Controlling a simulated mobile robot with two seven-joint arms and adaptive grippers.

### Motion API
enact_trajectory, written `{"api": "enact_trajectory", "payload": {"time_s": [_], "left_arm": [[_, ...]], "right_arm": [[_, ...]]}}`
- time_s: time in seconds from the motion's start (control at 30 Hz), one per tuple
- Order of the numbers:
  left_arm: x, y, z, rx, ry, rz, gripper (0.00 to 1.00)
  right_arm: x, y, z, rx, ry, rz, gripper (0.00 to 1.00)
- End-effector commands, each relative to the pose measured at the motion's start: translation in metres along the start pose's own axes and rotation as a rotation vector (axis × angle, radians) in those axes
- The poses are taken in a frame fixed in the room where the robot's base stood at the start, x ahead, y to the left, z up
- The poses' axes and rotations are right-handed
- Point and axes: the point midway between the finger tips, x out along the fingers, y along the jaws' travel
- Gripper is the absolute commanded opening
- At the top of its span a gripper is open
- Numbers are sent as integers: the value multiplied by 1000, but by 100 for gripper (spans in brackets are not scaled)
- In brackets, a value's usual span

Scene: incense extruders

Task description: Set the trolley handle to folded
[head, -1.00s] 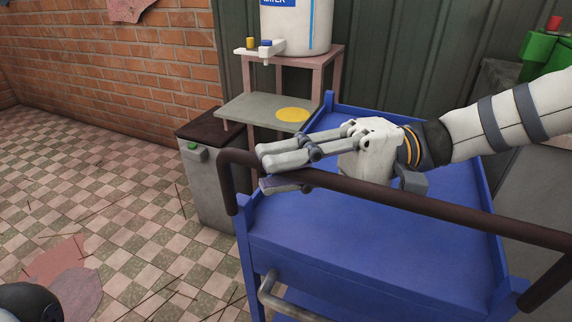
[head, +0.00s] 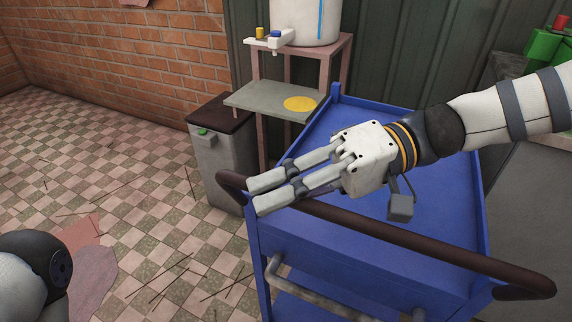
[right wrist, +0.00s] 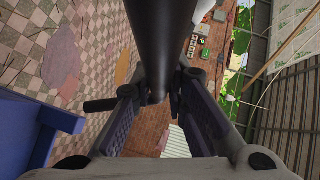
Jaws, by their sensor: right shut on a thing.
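The blue trolley (head: 350,230) stands in front of me, with a dark brown bar handle (head: 430,240) along its near side. The handle now lies low, close to the near edge of the top tray. My right gripper (head: 260,194) reaches across the tray from the right and is shut on the handle near its left end. In the right wrist view the dark bar (right wrist: 163,30) runs between the two fingers (right wrist: 163,82). The fingers partly hide the bar's left stretch in the head view. My left gripper is out of view; only part of my left arm shows at lower left.
A grey bin with a brown lid (head: 222,150) stands left of the trolley. Behind it are a small stand (head: 262,100) and a white water tank (head: 305,20). Green containers (head: 545,45) are at the back right. The tiled floor on the left is mostly open.

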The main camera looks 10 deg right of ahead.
Motion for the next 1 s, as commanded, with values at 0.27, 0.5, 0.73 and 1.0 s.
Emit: {"api": "enact_trajectory", "payload": {"time_s": [0.27, 0.5, 0.73, 1.0], "left_arm": [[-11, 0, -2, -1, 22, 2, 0], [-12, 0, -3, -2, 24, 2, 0], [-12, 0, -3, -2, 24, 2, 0], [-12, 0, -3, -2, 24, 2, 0]], "right_arm": [[11, 2, 11, -70, 0, 69, 0], [15, 6, 15, -68, 0, 69, 0], [16, 7, 16, -66, 0, 69, 0], [16, 7, 16, -65, 0, 70, 20]]}}
